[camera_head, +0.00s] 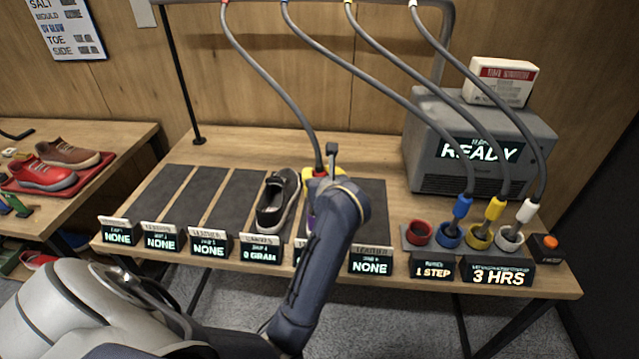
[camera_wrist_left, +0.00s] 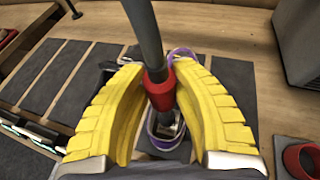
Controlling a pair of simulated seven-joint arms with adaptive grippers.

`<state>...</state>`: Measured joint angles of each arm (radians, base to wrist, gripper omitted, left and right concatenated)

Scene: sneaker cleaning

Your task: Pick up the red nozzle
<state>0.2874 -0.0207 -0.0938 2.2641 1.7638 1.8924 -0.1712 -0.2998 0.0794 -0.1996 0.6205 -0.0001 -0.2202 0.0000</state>
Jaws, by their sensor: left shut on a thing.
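The red nozzle (camera_wrist_left: 158,90) is on the end of a grey hose and sits between the yellow fingers of my left gripper (camera_wrist_left: 160,68). The nozzle's metal tip points down at a purple-trimmed shoe (camera_wrist_left: 182,52), which shows only in part. I cannot tell whether the tip touches the shoe. The red holder cup (camera_head: 419,233) is empty. My right gripper is not in view.
The blue nozzle (camera_head: 462,207), yellow nozzle (camera_head: 495,208) and white nozzle (camera_head: 527,211) stand in their cups at right. A grey machine (camera_head: 470,150) reads READY. A black shoe (camera_head: 278,200) lies left of my gripper. Several mats at left are bare.

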